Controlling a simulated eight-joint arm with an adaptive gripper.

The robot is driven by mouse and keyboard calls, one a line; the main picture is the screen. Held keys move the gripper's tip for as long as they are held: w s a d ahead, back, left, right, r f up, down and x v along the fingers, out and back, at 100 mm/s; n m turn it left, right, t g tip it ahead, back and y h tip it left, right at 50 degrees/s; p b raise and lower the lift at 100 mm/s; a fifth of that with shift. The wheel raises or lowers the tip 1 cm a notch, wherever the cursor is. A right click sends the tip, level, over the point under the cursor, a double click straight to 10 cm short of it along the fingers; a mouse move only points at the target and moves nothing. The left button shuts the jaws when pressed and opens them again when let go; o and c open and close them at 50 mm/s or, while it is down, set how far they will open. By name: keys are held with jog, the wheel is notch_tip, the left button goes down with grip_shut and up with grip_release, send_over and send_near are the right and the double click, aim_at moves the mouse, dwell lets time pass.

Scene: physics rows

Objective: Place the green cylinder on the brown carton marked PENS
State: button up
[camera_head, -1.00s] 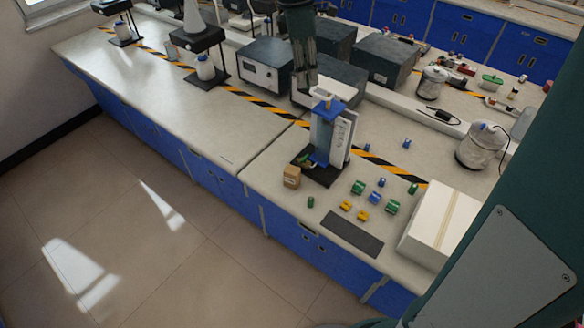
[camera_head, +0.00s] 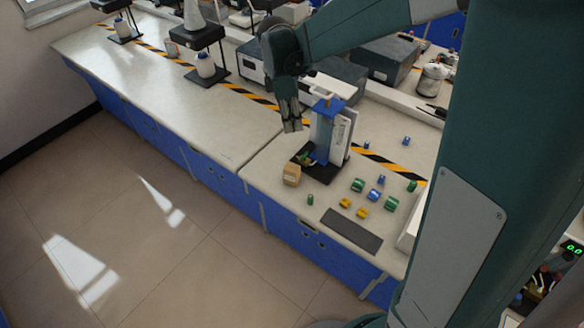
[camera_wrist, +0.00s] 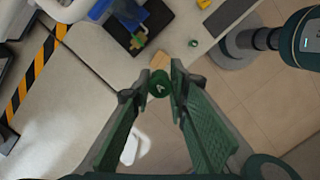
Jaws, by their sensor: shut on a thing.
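My gripper (camera_head: 292,128) is above the bench, left of the blue and white stand. It is shut on a green cylinder (camera_wrist: 159,85), seen end-on between the fingertips in the wrist view. The held cylinder cannot be made out in the head view. The small brown carton (camera_head: 292,175) stands on the bench near its front edge, at the left corner of the stand's black base. It lies below my gripper and apart from it. In the wrist view the carton (camera_wrist: 159,61) shows just beyond the held cylinder. Its marking is too small to read.
The blue and white stand (camera_head: 325,130) rises close behind the carton. A small green cylinder (camera_head: 310,200) stands right of the carton. Several green, blue and yellow pieces lie farther right, near a dark mat (camera_head: 351,230). The bench left of the carton is clear.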

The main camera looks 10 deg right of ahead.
send_over(293, 167)
notch_tip(293, 167, down, 10)
jog(key=shift+a, duration=0.2)
jog(key=shift+s, duration=0.1)
jog(key=shift+f, duration=2.85)
jog(key=shift+f, duration=2.1)
jog(key=shift+f, duration=0.15)
jog(key=o, duration=0.9)
